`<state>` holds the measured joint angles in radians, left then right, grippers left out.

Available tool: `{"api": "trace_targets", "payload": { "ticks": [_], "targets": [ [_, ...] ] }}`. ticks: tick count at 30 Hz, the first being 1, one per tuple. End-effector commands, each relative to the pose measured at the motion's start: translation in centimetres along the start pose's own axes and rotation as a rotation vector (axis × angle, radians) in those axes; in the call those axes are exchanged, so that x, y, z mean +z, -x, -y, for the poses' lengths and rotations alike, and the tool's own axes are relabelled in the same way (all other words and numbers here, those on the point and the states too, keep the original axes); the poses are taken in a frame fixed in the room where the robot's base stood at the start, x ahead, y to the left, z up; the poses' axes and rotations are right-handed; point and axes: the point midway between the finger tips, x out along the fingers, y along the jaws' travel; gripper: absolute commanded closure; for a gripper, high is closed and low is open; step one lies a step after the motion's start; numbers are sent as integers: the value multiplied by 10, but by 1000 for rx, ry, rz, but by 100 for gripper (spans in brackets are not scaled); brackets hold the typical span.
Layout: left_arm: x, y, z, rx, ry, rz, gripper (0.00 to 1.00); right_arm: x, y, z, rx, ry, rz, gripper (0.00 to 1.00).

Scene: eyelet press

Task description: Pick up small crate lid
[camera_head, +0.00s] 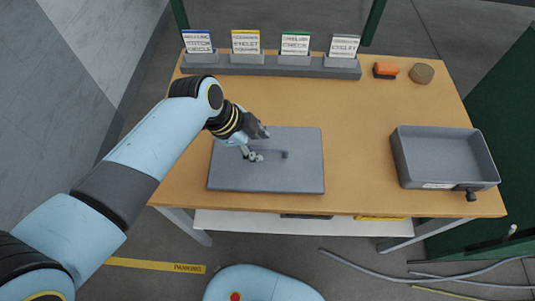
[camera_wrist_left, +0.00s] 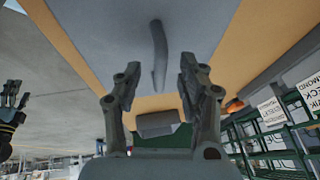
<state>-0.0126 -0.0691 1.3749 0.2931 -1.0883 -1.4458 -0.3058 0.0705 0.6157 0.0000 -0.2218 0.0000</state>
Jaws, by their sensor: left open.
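The small crate lid (camera_head: 305,174) is a flat grey panel lying on the wooden table. It fills the top of the left wrist view (camera_wrist_left: 105,25), where a narrow grey grip (camera_wrist_left: 158,55) stands out from it. In the head view a small dark spot shows near the lid's middle. My left gripper (camera_head: 252,154) is over the left part of the lid. Its fingers (camera_wrist_left: 155,80) are apart with nothing held between them; the grip appears beyond the fingertips. Whether the fingers touch the lid cannot be told. My right gripper (camera_wrist_left: 11,100) seems to show at the left edge of the wrist view, unclear.
An open grey crate (camera_head: 445,155) stands at the table's right. A card rack (camera_head: 270,69) with several label cards runs along the back. An orange-topped brush (camera_head: 386,70) and a brown round piece (camera_head: 421,74) lie back right. The table between lid and crate is clear.

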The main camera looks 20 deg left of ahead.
Motion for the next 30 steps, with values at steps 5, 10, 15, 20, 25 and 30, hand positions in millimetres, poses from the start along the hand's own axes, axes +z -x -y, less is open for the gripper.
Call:
{"api": "trace_targets", "payload": {
  "ticks": [5, 10, 15, 20, 25, 30],
  "targets": [
    [-1, -24, 0, 1, 1, 0, 60, -11, -2, -6, 7, 2, -18, 30],
    [-1, -30, 1, -1, 1, 1, 60, -12, -2, -9, 11, 4, -19, 30],
    [-1, -29, 0, -1, 1, 1, 65, -10, -2, -10, 12, 4, -17, 30],
    [-1, -29, 0, -1, 1, 1, 86, -8, -2, -10, 12, 4, -13, 30],
    [-1, -29, 0, -1, 1, 1, 100, -7, -2, -10, 12, 4, -12, 30],
    [-1, -29, 0, 0, 1, 1, 100, -7, -2, -9, 11, 4, -11, 30]
  ]
}}
